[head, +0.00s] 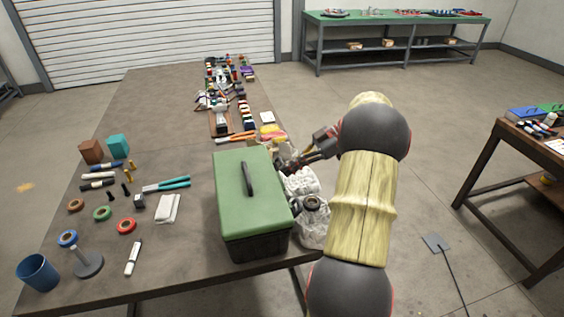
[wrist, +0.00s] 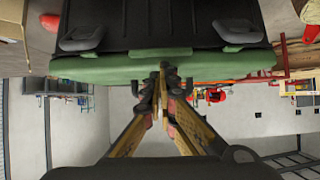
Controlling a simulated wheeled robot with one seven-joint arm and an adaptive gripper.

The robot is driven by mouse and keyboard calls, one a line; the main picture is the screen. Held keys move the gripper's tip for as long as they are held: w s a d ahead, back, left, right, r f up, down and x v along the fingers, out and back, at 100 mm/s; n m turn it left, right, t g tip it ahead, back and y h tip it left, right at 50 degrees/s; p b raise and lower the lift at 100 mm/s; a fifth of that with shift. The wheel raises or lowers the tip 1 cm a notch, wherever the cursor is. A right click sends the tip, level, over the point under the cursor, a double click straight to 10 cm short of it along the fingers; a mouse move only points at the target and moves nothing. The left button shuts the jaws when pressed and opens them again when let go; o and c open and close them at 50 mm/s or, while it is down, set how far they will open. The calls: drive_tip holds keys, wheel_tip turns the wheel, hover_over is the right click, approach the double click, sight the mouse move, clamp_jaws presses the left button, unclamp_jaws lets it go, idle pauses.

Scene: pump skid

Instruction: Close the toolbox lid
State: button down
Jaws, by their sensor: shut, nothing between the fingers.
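The toolbox (head: 251,195) stands near the front right of the table, with a dark body and a green lid with a dark handle. The lid (head: 235,182) lies over the body and looks down; I cannot tell whether a small gap remains. In the wrist view, the green lid edge (wrist: 100,68) runs across the picture beside the dark body (wrist: 165,22) with two grey latches. My gripper (wrist: 162,70) is shut and empty, its fingertips overlapping the lid edge in view; contact is unclear. In the head view my arm partly hides the gripper at the toolbox's right.
White crumpled items (head: 302,182) and a roll lie right of the toolbox. Pliers (head: 166,185), tape rolls and a blue cup (head: 38,273) lie to its left. Coloured parts fill the table's far end. Open floor (head: 420,200) lies right of the table.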

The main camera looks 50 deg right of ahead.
drive_tip(key=shift+s+d+f+b, duration=0.15)
drive_tip(key=shift+f+b, duration=0.2)
drive_tip(key=shift+f, duration=0.75)
drive_tip(key=shift+s+d+f+b, duration=0.1)
drive_tip(key=shift+f+b, duration=0.25)
drive_tip(key=shift+f, duration=0.75)
